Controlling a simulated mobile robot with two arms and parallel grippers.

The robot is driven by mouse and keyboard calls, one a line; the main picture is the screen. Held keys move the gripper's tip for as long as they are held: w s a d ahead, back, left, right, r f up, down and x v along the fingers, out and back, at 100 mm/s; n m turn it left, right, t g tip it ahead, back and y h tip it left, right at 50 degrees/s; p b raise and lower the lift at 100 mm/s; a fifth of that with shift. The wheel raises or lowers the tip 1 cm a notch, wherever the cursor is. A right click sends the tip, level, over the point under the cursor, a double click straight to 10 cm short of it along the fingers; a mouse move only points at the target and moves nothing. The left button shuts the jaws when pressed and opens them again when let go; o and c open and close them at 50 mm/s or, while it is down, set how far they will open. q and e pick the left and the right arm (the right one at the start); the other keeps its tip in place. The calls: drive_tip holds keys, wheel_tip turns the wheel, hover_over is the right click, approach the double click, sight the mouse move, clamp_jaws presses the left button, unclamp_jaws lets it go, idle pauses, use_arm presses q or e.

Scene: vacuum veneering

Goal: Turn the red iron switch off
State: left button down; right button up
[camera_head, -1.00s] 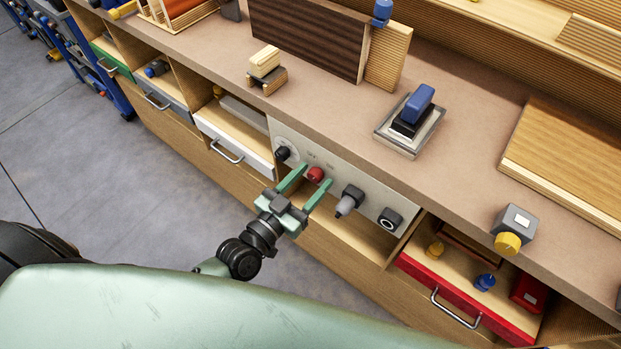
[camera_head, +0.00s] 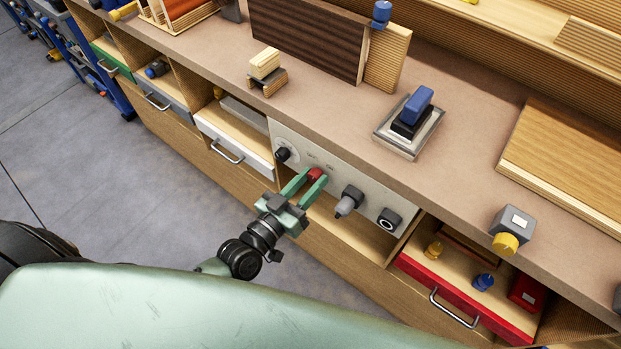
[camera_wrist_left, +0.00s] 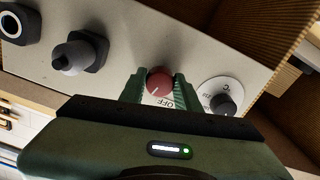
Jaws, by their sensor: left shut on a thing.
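The red iron switch (camera_head: 315,174) is a round knob on the light grey panel (camera_head: 366,202) at the front of the bench. My left gripper (camera_head: 307,183) is shut on it, with one green finger on each side. In the left wrist view the red knob (camera_wrist_left: 159,82) sits between the fingers (camera_wrist_left: 160,92), and a white line shows on its face. The word OFF is printed upside down near the knob in that view. The ON label is not clearly readable. My right gripper is not in view.
A black dial (camera_head: 283,154), a grey plug (camera_head: 349,201) and a black socket (camera_head: 390,220) are on the same panel. A blue-handled iron (camera_head: 412,118) stands on the benchtop above. An open red drawer (camera_head: 467,295) is to the right, a white drawer (camera_head: 232,144) to the left.

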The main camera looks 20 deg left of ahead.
use_arm(q)
drive_tip(key=n, duration=0.4)
drive_tip(key=shift+n, duration=2.6)
drive_tip(key=c, duration=1)
unclamp_jaws()
